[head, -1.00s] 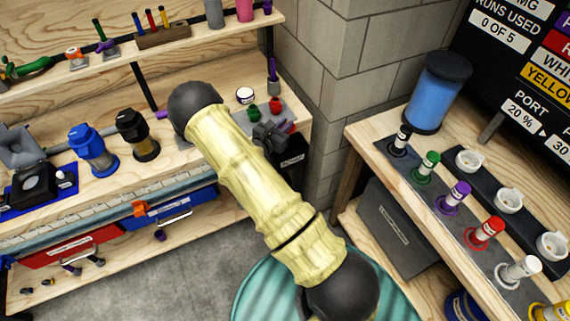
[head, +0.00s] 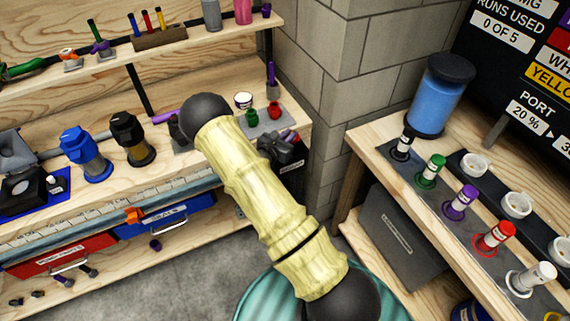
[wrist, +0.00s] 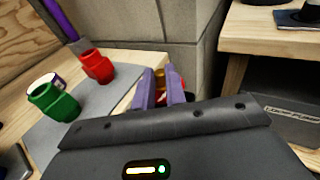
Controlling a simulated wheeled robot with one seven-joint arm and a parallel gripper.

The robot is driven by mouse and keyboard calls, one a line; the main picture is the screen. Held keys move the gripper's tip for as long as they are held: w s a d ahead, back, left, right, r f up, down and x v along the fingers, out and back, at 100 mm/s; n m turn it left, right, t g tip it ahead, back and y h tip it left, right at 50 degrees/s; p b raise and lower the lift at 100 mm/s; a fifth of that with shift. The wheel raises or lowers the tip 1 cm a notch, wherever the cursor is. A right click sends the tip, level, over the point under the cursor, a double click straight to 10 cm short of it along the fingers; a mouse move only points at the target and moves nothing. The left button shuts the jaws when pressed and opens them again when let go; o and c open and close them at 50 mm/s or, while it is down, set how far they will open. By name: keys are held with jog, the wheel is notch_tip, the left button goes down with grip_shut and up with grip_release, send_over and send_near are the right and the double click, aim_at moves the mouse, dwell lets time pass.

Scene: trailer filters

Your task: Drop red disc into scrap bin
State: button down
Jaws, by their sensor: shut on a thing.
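My gripper (head: 287,141) is past the right end of the wooden bench, above a black bin (head: 294,172) beside it. In the wrist view, its purple fingers (wrist: 162,88) are closed on a small red thing, which looks like the red disc (wrist: 163,97). The fingers hide most of the disc, and an orange-yellow patch shows with it. The black bin may be the scrap bin; its label is not readable, and my gripper partly covers its opening.
A red cup (wrist: 97,66) and a green cup (wrist: 53,104) stand on a grey mat by the bench end, left of my gripper. A block wall (head: 340,70) rises behind. Another wooden bench (head: 362,133) with several coloured cylinders is at the right.

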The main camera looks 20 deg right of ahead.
jog(key=shift+a+f+b, duration=0.1)
jog(key=shift+f+b, duration=0.4)
jog(key=shift+f, duration=0.65)
jog(key=shift+w, duration=0.1)
jog(key=c, duration=1.4)
grip_release()
jog(key=shift+o, duration=0.2)
jog(key=b+v, duration=0.1)
jog(key=v, duration=1.6)
jog(key=shift+a+b, duration=0.2)
jog(key=shift+b, duration=0.1)
